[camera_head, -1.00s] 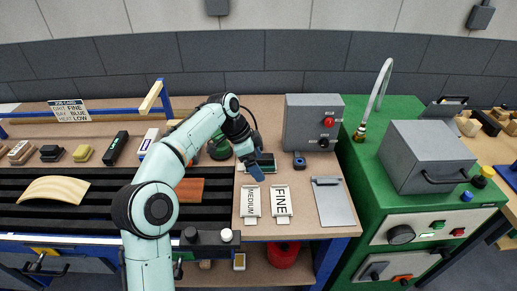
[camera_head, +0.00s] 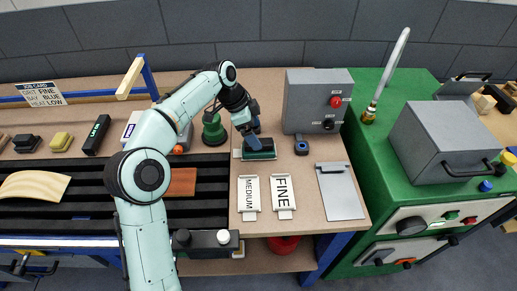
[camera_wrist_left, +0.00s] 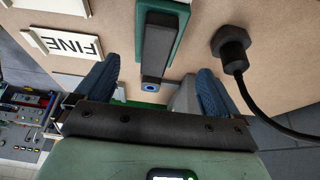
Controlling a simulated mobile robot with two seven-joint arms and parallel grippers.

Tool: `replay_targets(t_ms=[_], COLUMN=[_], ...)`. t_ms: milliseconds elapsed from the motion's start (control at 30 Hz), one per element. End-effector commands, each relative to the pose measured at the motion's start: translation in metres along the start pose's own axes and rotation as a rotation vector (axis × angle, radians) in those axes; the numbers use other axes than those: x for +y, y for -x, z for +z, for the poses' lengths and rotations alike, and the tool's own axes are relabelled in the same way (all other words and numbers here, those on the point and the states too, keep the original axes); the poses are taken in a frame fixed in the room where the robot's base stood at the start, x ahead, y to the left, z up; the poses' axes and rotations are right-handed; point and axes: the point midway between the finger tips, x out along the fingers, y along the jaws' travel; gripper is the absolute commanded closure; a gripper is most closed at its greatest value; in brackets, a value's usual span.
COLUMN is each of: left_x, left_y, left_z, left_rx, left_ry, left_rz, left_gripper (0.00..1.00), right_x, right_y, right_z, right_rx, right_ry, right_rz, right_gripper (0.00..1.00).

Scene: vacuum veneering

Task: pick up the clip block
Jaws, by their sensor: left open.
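The clip block, seemingly the dark green block with a black top (camera_head: 262,153), lies on the tan bench behind the MEDIUM and FINE cards. My right gripper is out of view.
A grey control box (camera_head: 318,100) stands behind and right, with a small blue-and-dark tool (camera_head: 301,147) before it. The MEDIUM card (camera_head: 248,194), FINE card (camera_head: 282,193) and grey plate (camera_head: 341,191) lie in front. A green bottle-like object (camera_head: 213,130) stands left.

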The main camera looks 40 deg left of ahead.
Motion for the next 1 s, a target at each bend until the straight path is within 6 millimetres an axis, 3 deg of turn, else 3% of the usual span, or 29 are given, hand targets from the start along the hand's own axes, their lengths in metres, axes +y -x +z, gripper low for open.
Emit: replay_targets(t_ms=[267, 533, 833, 867, 1000], left_x=[0.002, 0.008, 0.008, 0.008, 0.008], left_y=[-0.023, -0.061, -0.067, -0.067, -0.067], left_z=[0.002, 0.006, 0.006, 0.006, 0.006], left_rx=[-0.001, 0.0, 0.0, 0.0, 0.0], left_ry=[0.001, 0.001, 0.002, 0.002, 0.002], left_rz=[0.001, 0.002, -0.001, -0.001, -0.001], left_gripper=[0.04, 0.04, 0.04, 0.07, 0.53], right_x=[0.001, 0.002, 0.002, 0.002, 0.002], right_y=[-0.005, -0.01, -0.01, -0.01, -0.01], right_z=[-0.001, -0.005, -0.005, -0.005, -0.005], right_rx=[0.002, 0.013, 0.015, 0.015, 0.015], right_ry=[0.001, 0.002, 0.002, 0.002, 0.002], right_rz=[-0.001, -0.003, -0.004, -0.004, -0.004], right_gripper=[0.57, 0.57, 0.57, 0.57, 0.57])
